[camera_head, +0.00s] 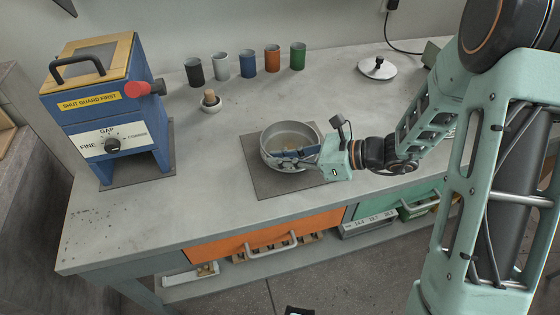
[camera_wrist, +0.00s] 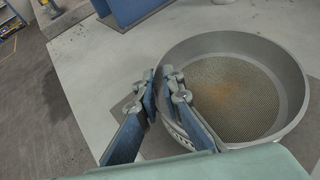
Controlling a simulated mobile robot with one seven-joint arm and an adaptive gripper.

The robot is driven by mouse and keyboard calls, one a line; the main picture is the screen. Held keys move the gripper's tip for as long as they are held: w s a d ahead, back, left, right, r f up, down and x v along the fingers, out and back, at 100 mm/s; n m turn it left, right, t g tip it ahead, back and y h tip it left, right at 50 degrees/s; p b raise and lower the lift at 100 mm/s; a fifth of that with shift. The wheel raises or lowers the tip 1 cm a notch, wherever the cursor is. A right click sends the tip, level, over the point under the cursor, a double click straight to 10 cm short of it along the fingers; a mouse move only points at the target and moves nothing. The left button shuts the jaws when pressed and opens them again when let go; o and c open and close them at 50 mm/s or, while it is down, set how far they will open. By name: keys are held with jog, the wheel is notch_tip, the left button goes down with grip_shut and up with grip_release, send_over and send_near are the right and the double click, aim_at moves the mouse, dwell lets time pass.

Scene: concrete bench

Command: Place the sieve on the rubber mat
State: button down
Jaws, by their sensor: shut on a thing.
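The sieve (camera_head: 268,158) is a round grey metal pan with a fine mesh floor and a brownish patch of residue. In the wrist view the sieve (camera_wrist: 240,95) fills the right side. My gripper (camera_head: 296,153) is shut on its near rim; in the wrist view my gripper (camera_wrist: 161,80) has one finger inside the wall and one outside. The dark grey square rubber mat (camera_head: 268,186) lies under the sieve, which looks level. I cannot tell whether the sieve touches the mat. The mat's far part is hidden by the sieve.
A blue machine (camera_head: 84,115) with a wooden top and red knob stands left on its own dark pad. Several coloured cups (camera_head: 248,63) line the back. A round lid (camera_head: 377,68) lies at back right. The front left bench is clear.

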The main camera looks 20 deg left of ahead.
jog(key=shift+f, duration=0.35)
jog(key=c, duration=2.5)
grip_release()
jog(key=shift+f, duration=0.15)
jog(key=shift+c, duration=0.2)
jog(key=o, duration=0.5)
jog(key=shift+c, duration=0.2)
jog(key=shift+r, duration=0.2)
jog(key=p+v, duration=0.1)
jog(key=v, duration=1.1)
